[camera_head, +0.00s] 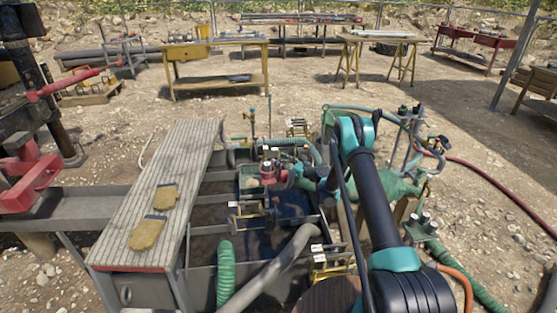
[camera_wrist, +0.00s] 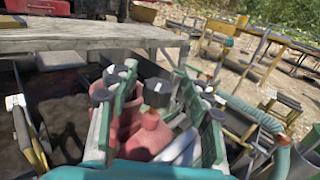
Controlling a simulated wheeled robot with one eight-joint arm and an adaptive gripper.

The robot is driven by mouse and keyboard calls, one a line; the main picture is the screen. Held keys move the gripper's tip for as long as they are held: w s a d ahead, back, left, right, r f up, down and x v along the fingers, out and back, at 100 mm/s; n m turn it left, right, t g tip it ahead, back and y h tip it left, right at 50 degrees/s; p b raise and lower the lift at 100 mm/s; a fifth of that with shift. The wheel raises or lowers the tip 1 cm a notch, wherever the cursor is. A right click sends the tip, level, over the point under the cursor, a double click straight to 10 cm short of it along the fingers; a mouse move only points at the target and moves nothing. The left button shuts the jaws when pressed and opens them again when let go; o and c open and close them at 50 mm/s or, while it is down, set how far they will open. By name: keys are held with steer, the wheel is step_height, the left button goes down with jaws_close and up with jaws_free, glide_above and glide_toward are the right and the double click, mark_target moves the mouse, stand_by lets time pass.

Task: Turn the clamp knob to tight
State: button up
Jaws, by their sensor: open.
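In the head view, the red machinery (camera_head: 268,172) sits over the tank, just left of my gripper (camera_head: 300,172). The knob cannot be made out clearly there, and my arm hides part of the area. Any tight marking is too small to read.
A grey plank walkway (camera_head: 185,190) with tan gloves (camera_head: 148,233) lies left of the tank. A grey hose (camera_head: 275,268) and a green ribbed hose (camera_head: 225,272) cross the front. Pipes and valves (camera_head: 415,140) crowd the right. Open gravel lies behind.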

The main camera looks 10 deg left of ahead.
steer(key=shift+c, duration=0.4)
jaws_close()
steer(key=shift+s+m+t+h, duration=0.1)
steer(key=shift+m+t+h, duration=0.25)
steer(key=shift+t, duration=0.25)
steer(key=m+t+h, duration=0.3)
steer(key=t+h, duration=0.1)
steer(key=shift+s+a+m, duration=0.1)
steer(key=shift+a+m, duration=0.05)
steer(key=shift+m, duration=0.2)
steer(key=m+t+h, duration=0.1)
steer(key=m+h, duration=0.1)
steer(key=h, duration=0.2)
steer(key=m+t+h, duration=0.2)
steer(key=m+h, duration=0.1)
steer(key=h, duration=0.1)
steer(key=shift+m, duration=0.3)
steer(key=m+h, duration=0.2)
steer(key=h, duration=0.1)
steer(key=m+h, duration=0.2)
steer(key=h, duration=0.2)
steer(key=shift+m, duration=0.3)
steer(key=m+g+h, duration=0.1)
steer(key=m+h, duration=0.1)
steer(key=h, duration=0.1)
steer(key=m+g+h, duration=0.2)
steer(key=h, duration=0.1)
steer(key=shift+m+h, duration=0.25)
steer(key=shift+m, duration=0.05)
steer(key=shift+h, duration=0.3)
